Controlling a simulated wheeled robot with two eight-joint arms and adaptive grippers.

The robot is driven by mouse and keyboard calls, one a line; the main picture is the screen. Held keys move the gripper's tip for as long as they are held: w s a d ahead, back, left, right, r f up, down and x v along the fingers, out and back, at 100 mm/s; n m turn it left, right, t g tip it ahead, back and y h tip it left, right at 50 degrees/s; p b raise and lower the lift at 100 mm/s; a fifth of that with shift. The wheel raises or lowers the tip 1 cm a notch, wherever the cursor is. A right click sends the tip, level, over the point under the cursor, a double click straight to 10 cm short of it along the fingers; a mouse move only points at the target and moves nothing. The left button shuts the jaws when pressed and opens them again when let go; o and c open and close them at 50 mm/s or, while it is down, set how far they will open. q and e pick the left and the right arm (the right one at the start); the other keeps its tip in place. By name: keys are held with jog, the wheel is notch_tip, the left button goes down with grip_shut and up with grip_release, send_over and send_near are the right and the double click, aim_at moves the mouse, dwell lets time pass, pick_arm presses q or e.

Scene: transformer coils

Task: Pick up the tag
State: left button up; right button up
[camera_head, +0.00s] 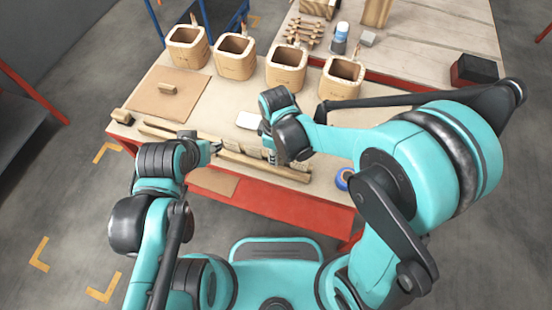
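A small white flat piece (247,120), which may be the tag, lies on the workbench just left of my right wrist; I cannot tell for sure what it is. Pale blocks or cards (235,147) stand in a row along a wooden rail near the bench's front edge, between my two grippers. My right gripper (271,155) points down at the right part of this row, and its fingers are mostly hidden by the wrist. My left gripper (217,147) is at the row's left end, small and dark. I cannot tell whether either gripper is open or shut.
Several hollow wooden coils (235,57) stand along the back of the bench. A brown board (152,101) with a small wooden block (167,88) lies at left. A blue tape roll (344,179) sits at the front right.

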grip_shut()
